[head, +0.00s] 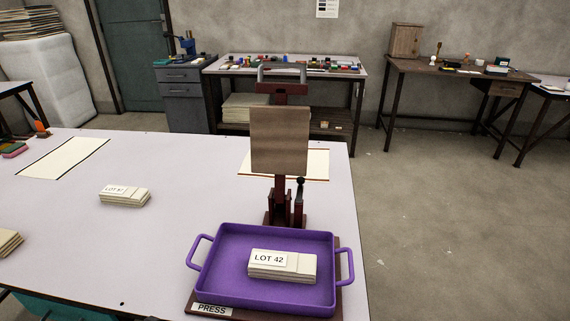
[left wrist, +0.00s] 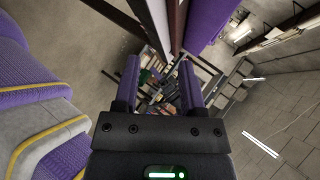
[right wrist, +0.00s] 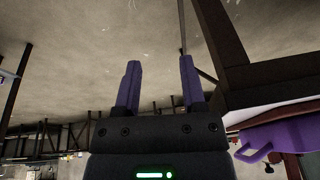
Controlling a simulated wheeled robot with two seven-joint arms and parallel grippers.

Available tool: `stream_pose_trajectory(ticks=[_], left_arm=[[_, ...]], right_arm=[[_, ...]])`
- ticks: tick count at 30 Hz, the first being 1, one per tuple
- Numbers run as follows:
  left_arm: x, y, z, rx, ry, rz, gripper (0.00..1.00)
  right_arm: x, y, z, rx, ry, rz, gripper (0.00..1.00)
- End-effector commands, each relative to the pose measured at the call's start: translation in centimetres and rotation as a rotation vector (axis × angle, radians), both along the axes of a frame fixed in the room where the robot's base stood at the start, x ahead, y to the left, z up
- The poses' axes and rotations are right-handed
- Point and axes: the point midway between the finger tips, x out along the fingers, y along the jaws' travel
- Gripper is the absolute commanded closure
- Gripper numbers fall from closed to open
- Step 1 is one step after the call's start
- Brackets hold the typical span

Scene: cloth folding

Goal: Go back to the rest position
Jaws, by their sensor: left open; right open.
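My left gripper (left wrist: 160,85) is open and empty in the left wrist view, with its two purple fingers apart. My right gripper (right wrist: 160,85) is open and empty in the right wrist view. Neither gripper shows in the head view. A purple tray (head: 215,262) sits on the press base at the table's front right; it also shows at the right edge of the right wrist view (right wrist: 280,140). A folded cloth stack labelled LOT 42 (head: 285,272) lies in the tray. Another labelled stack (head: 124,197) lies on the table at left.
The press (head: 280,145), with a raised plate, stands behind the tray. The white table (head: 180,220) has clear room in its middle. Part of another stack (head: 8,243) shows at the left edge. A cluttered bench (head: 285,68) stands behind. Open floor (head: 440,220) lies at the right.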

Motion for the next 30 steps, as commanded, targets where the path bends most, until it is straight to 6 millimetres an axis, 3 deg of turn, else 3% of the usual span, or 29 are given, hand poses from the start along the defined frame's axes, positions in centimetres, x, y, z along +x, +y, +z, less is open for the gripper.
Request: stream_pose_trajectory(ticks=[3, 5, 8, 9, 12, 15, 18, 21, 30], left_arm=[[-1.3, 2.2, -4.9, -0.181, 0.16, 0.38, 0.48], [-3.5, 4.3, -8.7, -0.243, 0.283, 0.64, 0.48], [-10.3, 7.6, -15.5, -0.263, 0.521, 1.067, 0.48], [-13.9, 8.5, -17.7, -0.247, 0.619, 1.217, 0.48], [-23.0, 9.3, -21.6, -0.178, 0.851, 1.522, 0.48], [-30.5, 8.8, -23.2, -0.099, 1.035, 1.727, 0.48], [-35.2, 8.0, -23.6, -0.046, 1.153, 1.843, 0.48], [-37.1, 7.6, -23.6, -0.022, 1.204, 1.89, 0.48], [-37.2, 7.6, -23.6, -0.022, 1.206, 1.893, 0.48]], right_arm=[[-5.1, -0.4, -6.1, -0.053, 0.077, 0.038, 0.47], [-9.0, -0.4, -9.2, -0.085, 0.123, 0.081, 0.47], [-15.8, 0.0, -13.2, -0.127, 0.192, 0.179, 0.47], [-18.5, 0.2, -14.3, -0.137, 0.217, 0.219, 0.47], [-24.2, 1.0, -16.0, -0.147, 0.266, 0.315, 0.47], [-28.5, 1.7, -16.6, -0.144, 0.298, 0.391, 0.47], [-30.9, 2.1, -16.8, -0.139, 0.316, 0.437, 0.47], [-32.0, 2.4, -16.8, -0.136, 0.322, 0.458, 0.47], [-32.0, 2.4, -16.8, -0.136, 0.322, 0.459, 0.47]])
